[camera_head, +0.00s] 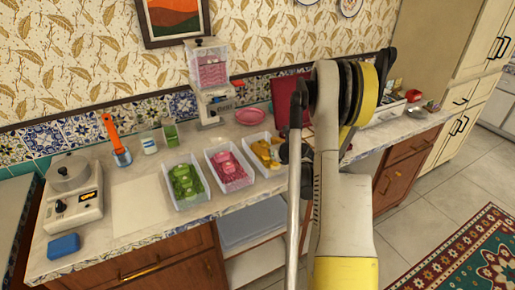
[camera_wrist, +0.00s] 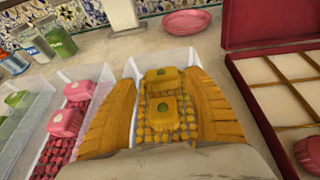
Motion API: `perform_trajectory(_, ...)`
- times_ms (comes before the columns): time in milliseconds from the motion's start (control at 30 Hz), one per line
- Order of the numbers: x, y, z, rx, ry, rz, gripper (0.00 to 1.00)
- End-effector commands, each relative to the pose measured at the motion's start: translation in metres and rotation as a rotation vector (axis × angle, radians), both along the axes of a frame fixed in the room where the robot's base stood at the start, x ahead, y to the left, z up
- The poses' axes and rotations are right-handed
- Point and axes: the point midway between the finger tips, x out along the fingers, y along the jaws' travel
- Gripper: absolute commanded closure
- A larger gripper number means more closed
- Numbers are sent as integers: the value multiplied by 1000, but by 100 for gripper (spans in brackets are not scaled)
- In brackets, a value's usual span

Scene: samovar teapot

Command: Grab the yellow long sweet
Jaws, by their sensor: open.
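Yellow sweets lie in a white tray (camera_wrist: 185,57). I cannot tell clearly which is the long one. My gripper (camera_wrist: 160,105) is open and empty, with its ridged orange-yellow fingers on either side of the blocks, over the tray. I cannot tell whether the fingers touch anything. In the head view my arm covers part of the area right of this tray (camera_head: 250,142).
Left of it stand trays of pink sweets (camera_head: 228,167) and green sweets (camera_head: 185,182). A red compartment box (camera_wrist: 262,70) stands close on the right. A pink plate (camera_wrist: 187,22) lies behind. Jars (camera_head: 169,133) and a dispenser (camera_head: 207,75) stand along the wall.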

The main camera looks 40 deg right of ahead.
Motion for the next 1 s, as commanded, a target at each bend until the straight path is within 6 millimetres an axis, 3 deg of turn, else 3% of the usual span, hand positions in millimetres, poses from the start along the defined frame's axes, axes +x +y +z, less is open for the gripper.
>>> perform_trajectory(333, 44, -11, -19, 0, -1, 1, 40)
perform_trajectory(633, 51, -13, -19, 2, -1, -1, 40)
perform_trajectory(667, 51, -13, -19, 2, -1, -1, 41)
perform_trajectory(767, 51, -12, -19, 2, -1, -1, 72)
perform_trajectory(800, 51, -12, -19, 1, -2, -1, 78)
perform_trajectory(1000, 51, -12, -20, 1, -2, -1, 78)
